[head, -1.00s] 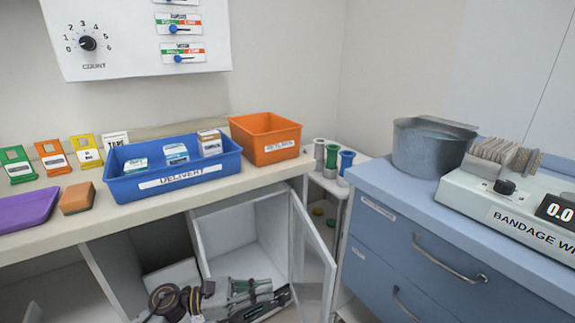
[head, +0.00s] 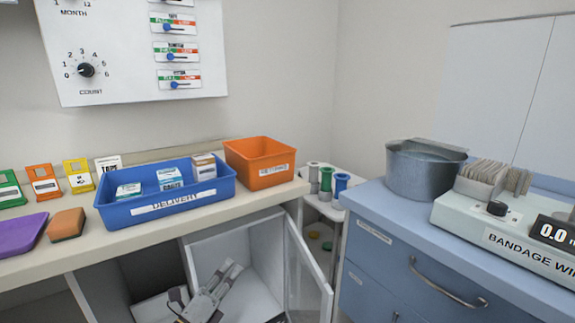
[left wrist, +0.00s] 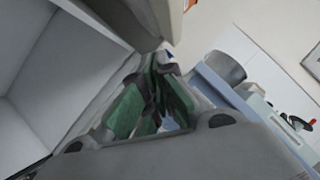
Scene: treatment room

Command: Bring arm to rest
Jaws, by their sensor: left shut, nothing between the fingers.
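My left gripper (head: 228,273) shows low in the head view, in front of the open cabinet below the counter. It is pale grey and points up and to the right. In the left wrist view its green-padded fingers (left wrist: 158,100) are together with nothing between them. My right gripper is not in view.
The open cabinet (head: 255,255) has its door (head: 308,270) swung out to the right of my left gripper. Above, the counter bears a blue delivery bin (head: 215,189) with boxes and an orange bin (head: 262,180). A blue drawer unit (head: 385,250) with a metal pot (head: 415,172) stands right.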

